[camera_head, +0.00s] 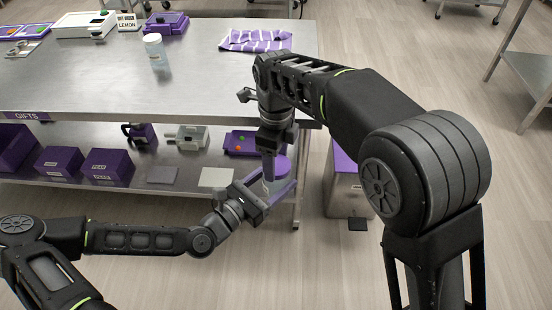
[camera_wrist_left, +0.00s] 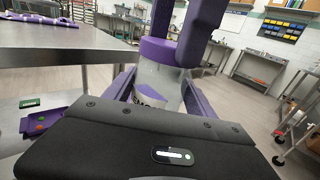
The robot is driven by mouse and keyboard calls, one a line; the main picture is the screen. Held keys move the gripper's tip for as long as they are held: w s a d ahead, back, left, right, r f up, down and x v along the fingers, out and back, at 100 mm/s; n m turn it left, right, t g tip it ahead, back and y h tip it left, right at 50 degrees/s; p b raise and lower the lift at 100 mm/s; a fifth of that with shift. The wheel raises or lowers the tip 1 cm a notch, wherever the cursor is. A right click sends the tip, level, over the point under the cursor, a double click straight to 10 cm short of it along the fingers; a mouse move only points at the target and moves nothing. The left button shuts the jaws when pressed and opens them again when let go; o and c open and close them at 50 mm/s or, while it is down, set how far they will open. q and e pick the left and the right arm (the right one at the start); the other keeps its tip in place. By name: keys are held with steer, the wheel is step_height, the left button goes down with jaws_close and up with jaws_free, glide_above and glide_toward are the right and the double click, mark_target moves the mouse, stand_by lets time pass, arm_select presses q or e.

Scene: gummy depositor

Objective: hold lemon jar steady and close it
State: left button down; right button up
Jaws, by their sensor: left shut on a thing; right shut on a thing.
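My right gripper (camera_head: 268,160) points down from above and is shut on the lid. The lid sits on the jar's mouth. How tightly it is seated cannot be told, and most of the label is hidden.
A grey bin (camera_head: 345,185) stands on the floor to the right.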

steer(key=m, duration=0.8)
steer(key=shift+s+d+f+m, duration=0.1)
steer(key=shift+f+m, duration=0.2)
steer(key=shift+f, duration=0.05)
steer(key=shift+r+m, duration=0.2)
steer(key=shift+m, duration=0.7)
steer(key=shift+r, duration=0.1)
steer(key=o, duration=1.3)
steer(key=shift+w+r, duration=0.15)
steer(key=shift+w, duration=0.05)
